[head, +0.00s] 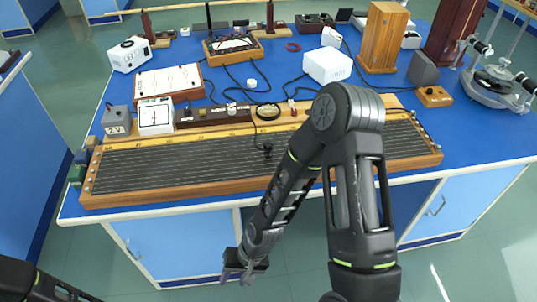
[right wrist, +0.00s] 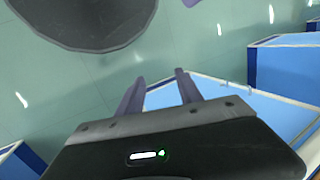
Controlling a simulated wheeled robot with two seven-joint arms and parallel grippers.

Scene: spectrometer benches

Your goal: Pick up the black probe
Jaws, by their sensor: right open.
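The black probe (head: 268,149) is small and stands on the long wire board (head: 180,160), near its middle, with a thin dark cable running up from it. My right arm passes just to the right of it. My right gripper (head: 236,279) is low, in front of the bench's front edge and well away from the probe. In the right wrist view its two fingers (right wrist: 158,90) are apart with nothing between them. The probe does not show in that view. Only part of my left arm shows at the lower left of the head view; its gripper is out of frame.
Behind the board stand a grey meter box (head: 117,122), a white meter (head: 155,116), a white box (head: 327,65) and a wooden block (head: 384,37). Loose cables cross the blue bench top (head: 105,190). The floor in front of the bench is clear.

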